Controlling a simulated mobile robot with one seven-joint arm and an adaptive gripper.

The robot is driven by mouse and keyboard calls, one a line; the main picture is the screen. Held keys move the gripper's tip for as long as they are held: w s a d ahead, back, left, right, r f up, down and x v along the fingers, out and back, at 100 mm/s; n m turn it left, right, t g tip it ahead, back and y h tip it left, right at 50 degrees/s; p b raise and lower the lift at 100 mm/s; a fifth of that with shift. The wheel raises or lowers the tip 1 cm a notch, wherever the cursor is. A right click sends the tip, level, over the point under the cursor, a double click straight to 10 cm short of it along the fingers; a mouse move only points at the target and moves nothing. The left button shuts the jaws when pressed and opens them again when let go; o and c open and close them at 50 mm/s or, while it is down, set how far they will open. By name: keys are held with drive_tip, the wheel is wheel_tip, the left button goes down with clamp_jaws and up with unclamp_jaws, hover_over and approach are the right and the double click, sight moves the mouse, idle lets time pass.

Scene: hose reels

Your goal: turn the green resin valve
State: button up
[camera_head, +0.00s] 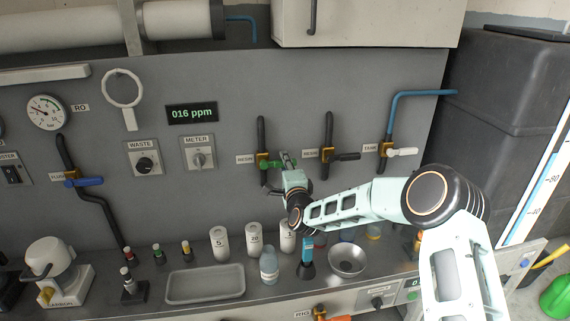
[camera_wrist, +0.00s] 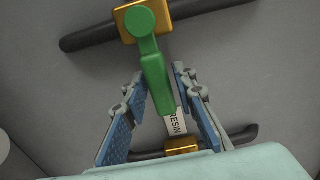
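The green resin valve handle (camera_head: 267,164) sits on a brass valve body (camera_head: 262,158) on the grey wall panel, beside its label. In the wrist view the green handle (camera_wrist: 156,80) runs from the brass body (camera_wrist: 141,20) down between my fingers. My gripper (camera_head: 287,160) is at the valve. In the wrist view my gripper (camera_wrist: 160,84) has a blue-padded finger on each side of the handle's free end. The fingers are apart, with the left one very close to the handle; contact is unclear.
Another valve with a black handle (camera_head: 346,157) and one with a white handle (camera_head: 404,152) are to the right. A blue-handled valve (camera_head: 86,181) is far left. Below, the counter holds white canisters (camera_head: 220,243), a tray (camera_head: 206,285), a bottle (camera_head: 268,264) and a metal bowl (camera_head: 347,258).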

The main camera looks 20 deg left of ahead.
clamp_jaws()
